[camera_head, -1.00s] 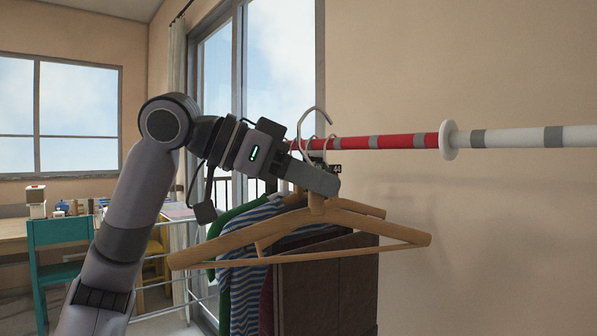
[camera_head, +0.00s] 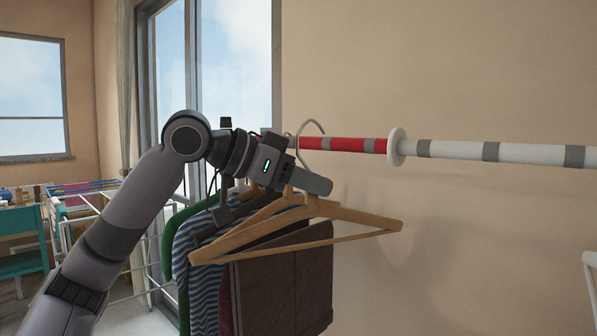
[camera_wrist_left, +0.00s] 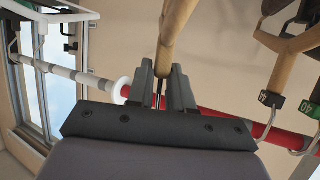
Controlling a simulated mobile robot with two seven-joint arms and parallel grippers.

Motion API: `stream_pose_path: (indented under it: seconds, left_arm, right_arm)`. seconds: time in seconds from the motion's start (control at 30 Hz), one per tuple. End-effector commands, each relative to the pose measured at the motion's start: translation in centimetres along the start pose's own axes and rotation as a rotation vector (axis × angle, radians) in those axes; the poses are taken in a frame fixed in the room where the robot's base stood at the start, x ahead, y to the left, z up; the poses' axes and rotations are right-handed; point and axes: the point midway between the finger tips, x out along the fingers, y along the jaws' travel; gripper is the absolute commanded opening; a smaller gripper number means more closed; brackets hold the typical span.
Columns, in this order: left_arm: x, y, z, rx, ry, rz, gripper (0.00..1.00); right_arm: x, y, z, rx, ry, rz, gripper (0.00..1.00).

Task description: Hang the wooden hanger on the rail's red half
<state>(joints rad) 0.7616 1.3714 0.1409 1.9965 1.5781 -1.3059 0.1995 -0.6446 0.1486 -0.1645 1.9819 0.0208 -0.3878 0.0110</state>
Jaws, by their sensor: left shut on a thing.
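My left gripper (camera_head: 312,183) is shut on the neck of the wooden hanger (camera_head: 365,219), which is bare and tilted in the head view. Its metal hook (camera_head: 311,124) stands up at the red half (camera_head: 345,144) of the rail; I cannot tell whether it is over the rail or in front of it. In the left wrist view the hanger's wood (camera_wrist_left: 177,28) rises from between the fingers (camera_wrist_left: 165,88), and the rail's red half (camera_wrist_left: 225,117) passes behind them. My right gripper is not in view.
Clothes, including a striped shirt (camera_head: 195,240) and brown garment (camera_head: 285,285), hang behind the held hanger. Tagged hangers (camera_wrist_left: 272,98) show in the wrist view. A drying rack (camera_head: 120,245) stands left.

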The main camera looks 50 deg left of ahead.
Motion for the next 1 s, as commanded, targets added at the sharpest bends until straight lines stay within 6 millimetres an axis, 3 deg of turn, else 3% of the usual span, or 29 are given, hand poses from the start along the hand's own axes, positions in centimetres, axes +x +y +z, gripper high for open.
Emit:
stream_pose_path:
  seconds: [0.9, 1.0]
  left_arm:
    - [6.8, -3.5, -3.2, -0.002, 0.000, 0.002, 0.00]
    - [7.4, -3.6, -2.0, 0.001, -0.001, -0.001, 0.00]
  right_arm:
    - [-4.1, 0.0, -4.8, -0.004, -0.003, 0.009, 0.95]
    - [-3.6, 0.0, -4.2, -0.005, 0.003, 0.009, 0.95]
